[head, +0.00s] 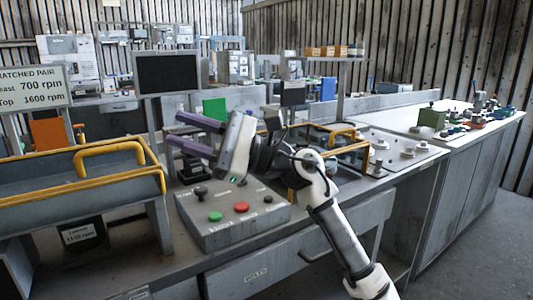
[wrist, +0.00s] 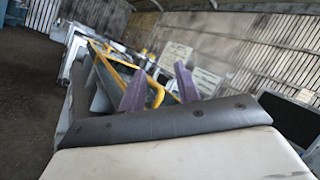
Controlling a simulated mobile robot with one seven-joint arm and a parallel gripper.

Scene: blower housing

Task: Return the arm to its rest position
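My gripper (head: 177,129) is raised over the bench, above the grey control box, and points to the left. Its two purple fingers are apart, with nothing visible between them. In the wrist view the fingers (wrist: 160,88) also stand apart, with a yellow rail behind the gap. My white and black arm reaches up from the lower right of the head view, bent at the wrist.
A control box (head: 232,217) with a green button (head: 215,216), a red button (head: 241,207) and black knobs sits below my gripper. A yellow-railed tray (head: 80,190) stands at left. A dark screen (head: 167,73) stands behind. Floor at far right is clear.

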